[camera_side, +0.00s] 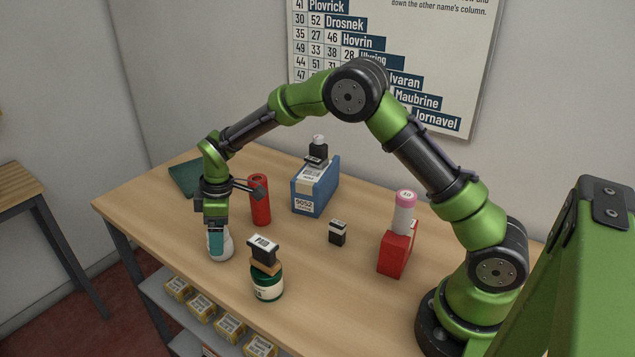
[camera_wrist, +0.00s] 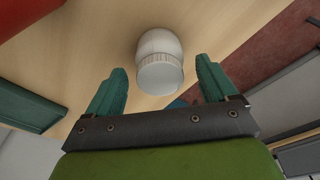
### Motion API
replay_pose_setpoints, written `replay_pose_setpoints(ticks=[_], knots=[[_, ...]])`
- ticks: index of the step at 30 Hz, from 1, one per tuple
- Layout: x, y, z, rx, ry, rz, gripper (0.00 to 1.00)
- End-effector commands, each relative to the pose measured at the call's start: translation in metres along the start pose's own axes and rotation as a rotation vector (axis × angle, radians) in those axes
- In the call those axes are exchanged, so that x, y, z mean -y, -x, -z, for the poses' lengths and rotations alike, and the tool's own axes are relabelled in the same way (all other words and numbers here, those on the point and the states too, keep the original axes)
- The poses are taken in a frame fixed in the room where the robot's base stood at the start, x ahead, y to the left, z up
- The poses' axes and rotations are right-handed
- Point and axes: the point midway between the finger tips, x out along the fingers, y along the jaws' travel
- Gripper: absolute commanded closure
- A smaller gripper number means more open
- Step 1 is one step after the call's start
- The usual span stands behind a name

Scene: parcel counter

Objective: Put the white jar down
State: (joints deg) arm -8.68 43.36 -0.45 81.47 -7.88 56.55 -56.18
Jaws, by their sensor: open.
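The white jar (camera_side: 222,248) stands upright on the wooden table near its front left edge in the side view. In the wrist view the white jar (camera_wrist: 159,62) has a ribbed white lid facing the camera. My gripper (camera_side: 216,240) is low over the jar, pointing down. In the wrist view my gripper (camera_wrist: 165,85) has its two teal fingers spread, one on each side of the lid, with a gap visible on both sides. The side view partly hides the jar's top behind the fingers.
A red cylinder (camera_side: 260,200) stands just behind the jar. A green jar (camera_side: 267,284) with boxes stacked on it stands to the right. A blue box (camera_side: 315,187) and a red box (camera_side: 395,254) bear items. The table (camera_side: 330,280) is clear at front centre.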

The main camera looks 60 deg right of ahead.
Motion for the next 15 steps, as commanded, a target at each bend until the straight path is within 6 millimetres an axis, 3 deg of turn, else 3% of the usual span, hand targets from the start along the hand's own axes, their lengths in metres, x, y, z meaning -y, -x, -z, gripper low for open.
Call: replay_pose_setpoints(ticks=[6, 15], knots=[[-0.001, 0.051, 0.001, -0.004, 0.000, -0.003, 0.14], [0.000, 0.090, 0.000, -0.001, -0.002, -0.001, 0.14]])
